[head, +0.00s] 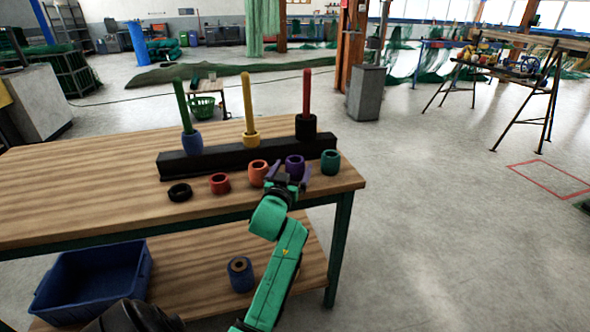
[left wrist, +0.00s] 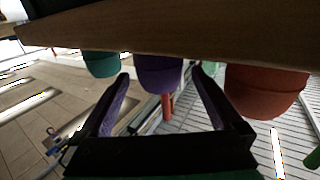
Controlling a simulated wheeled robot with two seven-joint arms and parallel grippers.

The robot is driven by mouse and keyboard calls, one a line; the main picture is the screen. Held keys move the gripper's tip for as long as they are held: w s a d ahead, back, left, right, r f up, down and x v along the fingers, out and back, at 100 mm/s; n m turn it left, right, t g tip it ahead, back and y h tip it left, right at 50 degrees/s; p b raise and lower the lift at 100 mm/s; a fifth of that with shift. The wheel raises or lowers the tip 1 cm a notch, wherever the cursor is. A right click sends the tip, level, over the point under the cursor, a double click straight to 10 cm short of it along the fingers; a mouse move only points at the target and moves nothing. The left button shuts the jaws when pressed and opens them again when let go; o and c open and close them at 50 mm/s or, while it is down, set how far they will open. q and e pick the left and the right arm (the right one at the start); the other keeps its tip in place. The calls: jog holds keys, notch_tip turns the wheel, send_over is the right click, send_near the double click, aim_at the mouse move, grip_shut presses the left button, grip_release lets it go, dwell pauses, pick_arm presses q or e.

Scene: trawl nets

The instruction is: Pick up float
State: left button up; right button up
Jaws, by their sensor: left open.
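A row of ring-shaped floats stands along the front of the wooden table: black (head: 180,192), red (head: 219,183), orange (head: 257,172), purple (head: 294,164) and teal (head: 330,161). My left gripper (head: 287,178) is open at the purple float, its fingers to either side. In the left wrist view the picture is upside down; the purple float (left wrist: 160,74) lies between the fingertips, with the teal float (left wrist: 100,63) and the orange float (left wrist: 264,90) outside them. Whether the fingers touch it I cannot tell. My right gripper is not in view.
Behind the row a black base (head: 225,159) holds green, yellow and red pegs, with blue (head: 191,142), yellow (head: 250,138) and black (head: 305,126) floats on them. A blue bin (head: 92,282) and a blue roll (head: 240,274) sit on the lower shelf.

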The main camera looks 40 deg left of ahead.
aim_at(293, 167)
pick_arm(q)
jog(key=x, duration=0.3)
jog(key=shift+f, duration=0.15)
jog(key=c, duration=1.3)
